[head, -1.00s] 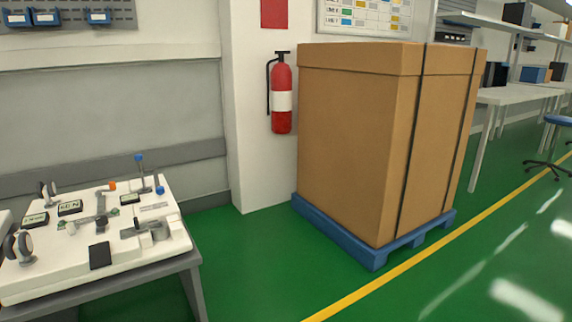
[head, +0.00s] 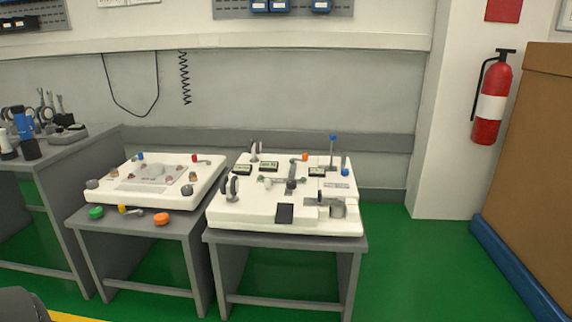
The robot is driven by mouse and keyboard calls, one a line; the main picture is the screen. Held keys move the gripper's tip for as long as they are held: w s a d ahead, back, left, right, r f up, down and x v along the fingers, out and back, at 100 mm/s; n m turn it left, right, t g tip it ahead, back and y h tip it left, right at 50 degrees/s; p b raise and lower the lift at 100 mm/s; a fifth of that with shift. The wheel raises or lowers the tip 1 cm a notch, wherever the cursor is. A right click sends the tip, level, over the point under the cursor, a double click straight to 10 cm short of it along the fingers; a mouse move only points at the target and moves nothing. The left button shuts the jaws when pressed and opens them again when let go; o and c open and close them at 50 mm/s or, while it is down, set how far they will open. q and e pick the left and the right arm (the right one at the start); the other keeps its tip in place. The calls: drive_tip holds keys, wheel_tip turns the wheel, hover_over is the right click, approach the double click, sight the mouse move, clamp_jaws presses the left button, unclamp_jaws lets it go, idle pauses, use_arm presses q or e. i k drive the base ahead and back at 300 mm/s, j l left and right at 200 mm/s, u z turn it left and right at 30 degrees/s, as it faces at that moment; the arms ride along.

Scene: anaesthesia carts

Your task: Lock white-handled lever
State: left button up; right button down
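Two white boards with small fittings stand on grey tables. The right board (head: 255,216) carries a blue-tipped upright lever (head: 333,147), an orange-tipped lever (head: 301,158), another blue-tipped part (head: 345,170), grey clamps and dark labels. The left board (head: 150,187) carries a red-tipped lever (head: 199,159), a blue-tipped part (head: 141,157) and grey knobs. I cannot pick out a white-handled lever for sure at this size; a white handle could blend into the white boards. Neither gripper is in view.
A grey bench (head: 91,146) with tools stands at the left. Green and orange round pieces (head: 161,218) lie at the left table's front. A fire extinguisher (head: 490,105) hangs at the right, near a large carton (head: 545,150) on a blue pallet. Green floor lies open right of the tables.

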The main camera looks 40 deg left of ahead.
sight(267, 182)
drive_tip(key=u, duration=1.35)
